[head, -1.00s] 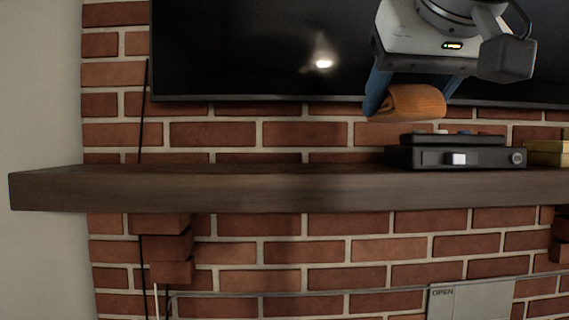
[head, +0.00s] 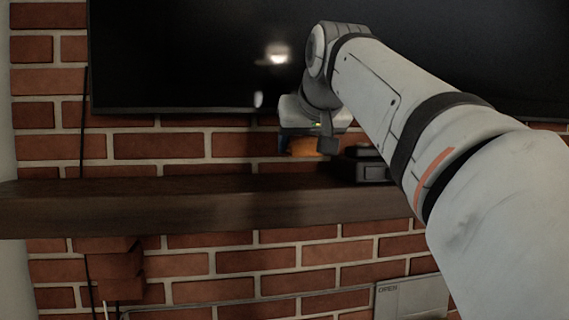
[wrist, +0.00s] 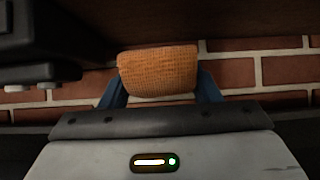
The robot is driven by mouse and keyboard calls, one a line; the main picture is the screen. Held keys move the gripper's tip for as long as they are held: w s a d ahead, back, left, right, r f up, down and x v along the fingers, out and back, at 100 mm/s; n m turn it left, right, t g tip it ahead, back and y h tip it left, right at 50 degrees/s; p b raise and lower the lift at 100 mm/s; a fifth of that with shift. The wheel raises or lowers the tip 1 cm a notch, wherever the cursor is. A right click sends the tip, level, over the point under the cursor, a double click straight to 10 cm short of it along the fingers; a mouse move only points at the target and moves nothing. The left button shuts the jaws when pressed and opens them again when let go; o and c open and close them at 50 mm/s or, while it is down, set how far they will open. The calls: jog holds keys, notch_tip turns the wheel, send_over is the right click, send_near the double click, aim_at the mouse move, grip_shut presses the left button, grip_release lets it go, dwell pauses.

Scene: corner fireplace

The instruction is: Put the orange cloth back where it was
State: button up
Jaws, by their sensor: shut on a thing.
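The orange cloth (head: 303,146) is a folded or rolled bundle with a ribbed texture. My gripper (head: 299,150) is shut on it, with blue fingers on either side. The cloth is just above the dark wooden mantel shelf (head: 190,205), left of the black device (head: 362,170). In the wrist view the cloth (wrist: 158,70) sits between the blue fingers of my gripper (wrist: 162,88), in front of the shelf surface. I cannot tell whether the cloth touches the shelf.
A black television (head: 190,60) hangs on the brick wall behind the shelf. The black device also shows close by in the wrist view (wrist: 40,50). The shelf left of the cloth is clear. My arm hides the shelf's right part.

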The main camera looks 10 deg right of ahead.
aim_at(303, 182)
jog(key=shift+s+f, duration=0.2)
jog(key=shift+f, duration=0.05)
jog(key=f, duration=0.3)
jog(key=shift+w+f, duration=0.15)
jog(key=shift+w, duration=0.05)
jog(key=shift+w+f, duration=0.25)
jog(key=shift+f, duration=0.1)
jog(key=shift+s, duration=0.1)
jog(key=shift+f, duration=0.2)
jog(key=o, duration=1.1)
jog(key=shift+r, duration=0.1)
